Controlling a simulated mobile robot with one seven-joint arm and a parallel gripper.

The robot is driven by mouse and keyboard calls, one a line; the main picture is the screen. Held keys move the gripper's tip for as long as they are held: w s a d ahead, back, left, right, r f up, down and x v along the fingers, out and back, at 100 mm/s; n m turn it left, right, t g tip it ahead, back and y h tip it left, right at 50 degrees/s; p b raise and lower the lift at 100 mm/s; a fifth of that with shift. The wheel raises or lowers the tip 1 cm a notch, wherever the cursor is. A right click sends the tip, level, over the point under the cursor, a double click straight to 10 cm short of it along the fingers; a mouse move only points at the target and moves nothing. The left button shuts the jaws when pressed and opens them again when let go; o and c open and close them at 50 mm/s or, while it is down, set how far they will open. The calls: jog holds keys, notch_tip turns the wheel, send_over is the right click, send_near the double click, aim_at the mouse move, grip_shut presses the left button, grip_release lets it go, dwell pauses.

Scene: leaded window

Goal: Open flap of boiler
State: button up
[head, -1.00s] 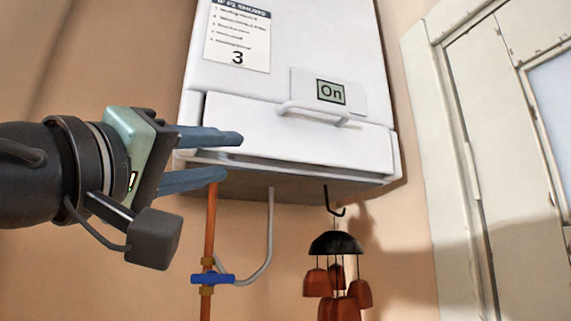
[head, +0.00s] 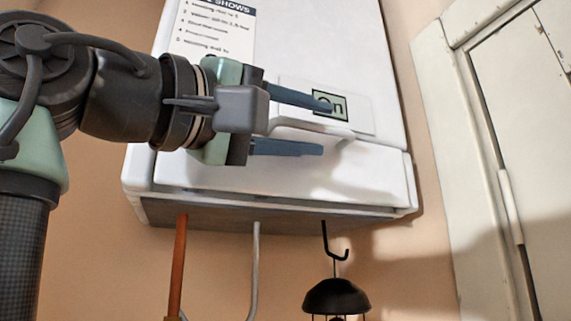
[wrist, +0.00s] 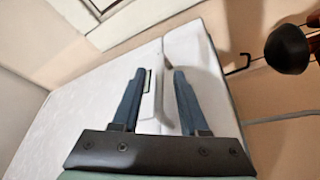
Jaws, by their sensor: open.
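The white boiler (head: 330,50) hangs on the wall. Its front flap (head: 370,172) is along the lower front, below the "On" display (head: 330,104), and looks shut or nearly so. A white bar handle (head: 340,135) crosses the flap's top. My gripper (head: 326,128) is open in front of the handle, one blue finger above it and one below, in the head view. In the wrist view the handle (wrist: 150,103) shows between the two open fingers (wrist: 157,72). I cannot tell whether the fingers touch it. Part of the handle is hidden by my gripper in the head view.
A black hook (head: 335,250) hangs below the boiler with a dark wind chime (head: 336,297). An orange pipe (head: 178,265) and a grey pipe (head: 254,270) run down from the underside. A pale door (head: 530,130) stands at the right.

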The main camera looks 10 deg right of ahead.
aim_at(318, 129)
jog(key=shift+p+x, duration=0.4)
jog(key=shift+x, duration=1.15)
grip_shut()
dwell(0.3)
